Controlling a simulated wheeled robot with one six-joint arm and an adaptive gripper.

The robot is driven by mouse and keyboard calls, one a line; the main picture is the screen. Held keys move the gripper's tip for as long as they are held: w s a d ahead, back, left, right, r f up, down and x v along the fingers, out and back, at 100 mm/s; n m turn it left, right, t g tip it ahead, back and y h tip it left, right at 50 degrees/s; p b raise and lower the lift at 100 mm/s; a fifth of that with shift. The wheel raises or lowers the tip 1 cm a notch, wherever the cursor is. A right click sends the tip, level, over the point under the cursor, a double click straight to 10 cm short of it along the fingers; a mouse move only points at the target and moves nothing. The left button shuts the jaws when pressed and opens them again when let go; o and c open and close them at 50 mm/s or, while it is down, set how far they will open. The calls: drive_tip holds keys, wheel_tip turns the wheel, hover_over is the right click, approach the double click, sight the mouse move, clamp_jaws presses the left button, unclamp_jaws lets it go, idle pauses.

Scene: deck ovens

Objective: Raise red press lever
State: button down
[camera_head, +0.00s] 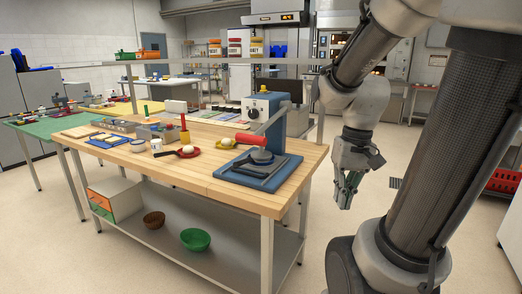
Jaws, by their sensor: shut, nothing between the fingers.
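The press (268,114) is a blue column on a flat blue base (283,178) at the right end of the wooden table. Its red lever handle (251,140) sticks out to the left, about level, at mid height of the column. A grey bar runs from the handle up toward the column's top. A dark round plate (262,156) lies under it. My gripper (344,203) hangs pointing down to the right of the table, past its edge. It is shut, empty and well apart from the lever.
The floor (312,262) right of the table is clear. A red crate (503,181) stands far right.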

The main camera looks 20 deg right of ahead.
drive_tip(key=w+a+f+m+t+y, duration=0.2)
drive_tip(key=w+a+f+m+y, duration=0.2)
drive_tip(key=w+f+m+y, duration=0.65)
drive_tip(key=w+d+r+m+t+y, duration=0.1)
drive_tip(key=w+d+r+m+t, duration=0.1)
drive_tip(key=w+t, duration=0.4)
drive_tip(key=w+d+r+m+t+y, duration=0.2)
drive_tip(key=w+r+t, duration=0.3)
drive_tip(key=w, duration=0.3)
drive_tip(key=shift+d+r+m+t, duration=0.2)
drive_tip(key=shift+d+m+t, duration=0.15)
drive_tip(key=shift+d+t, duration=0.25)
drive_tip(key=shift+w, duration=0.15)
